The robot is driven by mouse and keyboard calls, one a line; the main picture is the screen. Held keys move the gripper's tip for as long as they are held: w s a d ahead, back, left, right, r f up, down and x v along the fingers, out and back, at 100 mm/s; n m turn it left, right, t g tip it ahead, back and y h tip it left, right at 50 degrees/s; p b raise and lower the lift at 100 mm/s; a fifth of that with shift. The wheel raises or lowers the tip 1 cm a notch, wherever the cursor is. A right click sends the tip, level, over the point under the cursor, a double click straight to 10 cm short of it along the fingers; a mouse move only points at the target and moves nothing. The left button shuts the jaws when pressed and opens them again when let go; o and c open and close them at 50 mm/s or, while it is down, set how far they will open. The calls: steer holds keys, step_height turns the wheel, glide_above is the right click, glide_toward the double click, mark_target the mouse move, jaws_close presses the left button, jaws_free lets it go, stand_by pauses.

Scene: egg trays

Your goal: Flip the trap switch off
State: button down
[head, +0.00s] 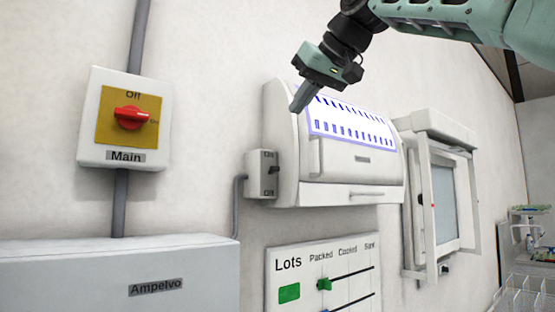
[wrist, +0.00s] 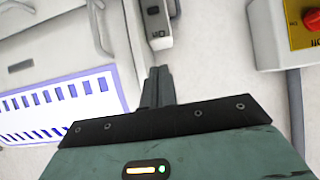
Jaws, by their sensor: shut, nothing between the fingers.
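The trap switch (head: 257,177) is a small grey box on the left side of a white wall unit (head: 350,195). In the wrist view the switch box (wrist: 155,28) is at the top centre, partly cut off by the frame edge. My gripper (head: 297,106) is shut and empty. In the head view it hangs above and to the right of the switch, in front of the unit, with its fingers pointing down and left, apart from the switch.
A yellow main switch (head: 103,120) with a red knob is on the wall at left. Below are a grey box labelled Ampelvo (head: 60,262) and a Lots board (head: 273,262) with sliders. A framed window-like unit (head: 442,205) is at right. A grey cable (head: 238,205) runs to the trap switch.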

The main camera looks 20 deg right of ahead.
steer(key=p, duration=0.2)
glide_above(273, 170)
steer(key=f, duration=0.3)
steer(key=w+f, duration=0.1)
steer(key=f, duration=0.1)
steer(key=shift+d+f, duration=0.3)
steer(key=shift+d, duration=0.1)
steer(key=shift+s+d+f, duration=0.1)
steer(key=shift+s+f, duration=0.2)
steer(key=shift+f, duration=0.2)
steer(key=shift+s+d+f, duration=0.1)
steer(key=shift+s+f, duration=0.15)
steer(key=shift+f, duration=0.25)
steer(key=shift+s+f, duration=0.25)
steer(key=shift+f, duration=0.65)
steer(key=shift+w+f+b, duration=0.1)
steer(key=shift+f+b, duration=0.1)
steer(key=shift+b, duration=0.35)
